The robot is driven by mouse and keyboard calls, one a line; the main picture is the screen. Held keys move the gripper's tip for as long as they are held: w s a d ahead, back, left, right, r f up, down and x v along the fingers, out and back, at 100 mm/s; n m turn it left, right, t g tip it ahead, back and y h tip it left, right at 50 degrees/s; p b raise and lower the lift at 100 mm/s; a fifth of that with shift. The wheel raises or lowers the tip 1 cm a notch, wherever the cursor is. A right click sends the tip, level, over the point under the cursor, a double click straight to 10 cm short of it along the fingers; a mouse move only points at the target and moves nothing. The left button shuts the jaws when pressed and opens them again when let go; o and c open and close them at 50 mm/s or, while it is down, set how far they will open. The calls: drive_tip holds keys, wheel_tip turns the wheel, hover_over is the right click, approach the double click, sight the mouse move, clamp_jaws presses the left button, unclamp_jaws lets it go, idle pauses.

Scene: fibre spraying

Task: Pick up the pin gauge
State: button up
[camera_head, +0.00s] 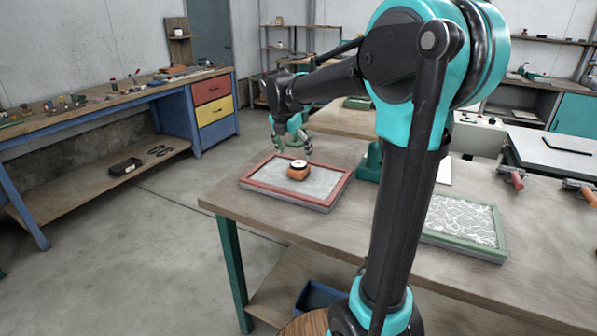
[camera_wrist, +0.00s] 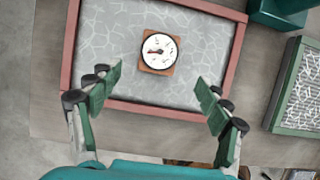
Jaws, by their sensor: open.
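The pin gauge (camera_wrist: 160,50) has a round white dial with a dark rim and a red mark, on an orange-brown square body. In the head view the gauge (camera_head: 298,170) sits upright on the grey patterned panel of a red-framed tray (camera_head: 332,196). The tray's red frame also shows in the wrist view (camera_wrist: 239,52). My gripper (camera_wrist: 160,76) is open and empty, its green fingers spread wide. The dial lies between and beyond the fingertips in the wrist view. In the head view my gripper (camera_head: 293,148) is above the gauge, apart from it.
A green-framed tray (camera_head: 462,245) with a white cracked pattern lies to the right on the same table (camera_head: 275,215). A green block (camera_head: 368,165) stands just right of the red tray. Red-handled tools (camera_head: 511,178) lie farther right. A cluttered workbench (camera_head: 90,105) stands at left.

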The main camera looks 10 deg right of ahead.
sight(298, 165)
drive_tip(key=x, duration=1)
drive_tip(key=shift+w+a+f, duration=0.1)
drive_tip(key=shift+f, duration=0.1)
drive_tip(key=c, duration=1.6)
drive_tip(key=shift+o, duration=0.2)
drive_tip(key=shift+r, duration=0.1)
